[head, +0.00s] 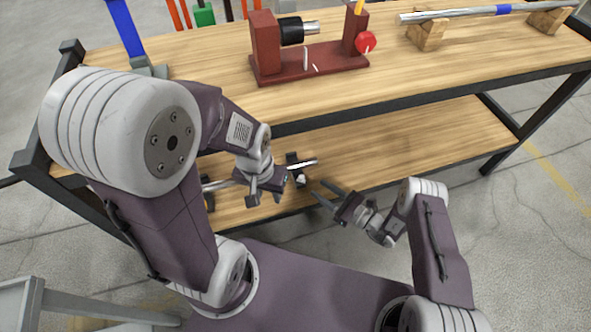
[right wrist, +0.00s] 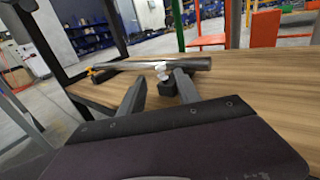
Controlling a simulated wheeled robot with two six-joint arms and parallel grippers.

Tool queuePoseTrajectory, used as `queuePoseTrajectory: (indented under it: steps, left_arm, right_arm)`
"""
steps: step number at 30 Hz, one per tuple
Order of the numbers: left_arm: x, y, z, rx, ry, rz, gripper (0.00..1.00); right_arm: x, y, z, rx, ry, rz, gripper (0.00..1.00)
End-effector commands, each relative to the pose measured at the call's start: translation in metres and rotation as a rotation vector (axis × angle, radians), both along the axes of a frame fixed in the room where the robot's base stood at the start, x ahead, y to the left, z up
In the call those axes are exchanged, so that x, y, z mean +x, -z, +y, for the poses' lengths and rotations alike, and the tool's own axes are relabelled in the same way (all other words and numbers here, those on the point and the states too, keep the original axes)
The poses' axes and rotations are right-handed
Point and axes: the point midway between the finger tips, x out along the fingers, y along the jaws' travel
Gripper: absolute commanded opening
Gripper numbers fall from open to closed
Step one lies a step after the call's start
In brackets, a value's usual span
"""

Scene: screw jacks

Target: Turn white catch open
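The white catch (right wrist: 161,72) sits by a dark block (right wrist: 167,85) under a metal bar (right wrist: 150,65) in the right wrist view. My right gripper (right wrist: 160,80) is open and empty, and the catch shows between its fingertips, apparently beyond them. In the head view my right gripper (head: 322,193) is just right of the bar (head: 303,165), above the lower shelf's front edge. My left gripper (head: 265,196) hangs in front of the bar's middle, its fingers apart, with nothing seen between them. It hides part of the bar. The white catch is too small to make out in the head view.
A yellow catch (right wrist: 91,72) sits at the bar's far end in the right wrist view. The lower shelf (head: 400,150) is clear to the right. The upper table top (head: 330,92) overhangs it, carrying a red fixture (head: 310,60) and a rod on wooden blocks (head: 430,36).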

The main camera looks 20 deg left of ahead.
Motion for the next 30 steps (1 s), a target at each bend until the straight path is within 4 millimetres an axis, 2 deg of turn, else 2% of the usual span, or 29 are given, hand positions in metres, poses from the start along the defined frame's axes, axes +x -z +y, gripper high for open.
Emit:
queuePoseTrajectory:
  steps: [5, 12, 15, 19, 26, 29, 30]
  left_arm:
    - [0.0, 0.013, 0.0, 0.0, 0.0, 0.001, 0.36]
    - [0.0, 0.036, 0.0, 0.0, 0.0, 0.0, 0.36]
    - [0.0, 0.042, 0.0, 0.0, 0.0, 0.0, 0.36]
    - [0.0, 0.044, 0.0, 0.0, 0.0, 0.0, 0.36]
    - [0.0, 0.043, 0.0, 0.0, 0.0, 0.0, 0.36]
    - [0.0, 0.043, 0.0, 0.0, 0.0, 0.0, 0.36]
    - [0.0, 0.043, 0.0, 0.0, 0.0, 0.0, 0.36]
  right_arm:
    - [0.006, 0.005, 0.016, 0.0, -0.007, -0.004, 0.39]
    - [0.023, 0.006, 0.063, 0.002, -0.009, -0.005, 0.39]
    - [0.029, 0.005, 0.076, 0.003, -0.007, -0.006, 0.39]
    - [0.032, 0.003, 0.085, 0.002, -0.006, -0.003, 0.39]
    - [0.033, 0.001, 0.086, 0.003, -0.005, -0.002, 0.39]
    - [0.033, 0.001, 0.085, 0.003, -0.005, -0.002, 0.14]
    - [0.033, 0.001, 0.085, 0.003, -0.005, -0.002, 0.03]
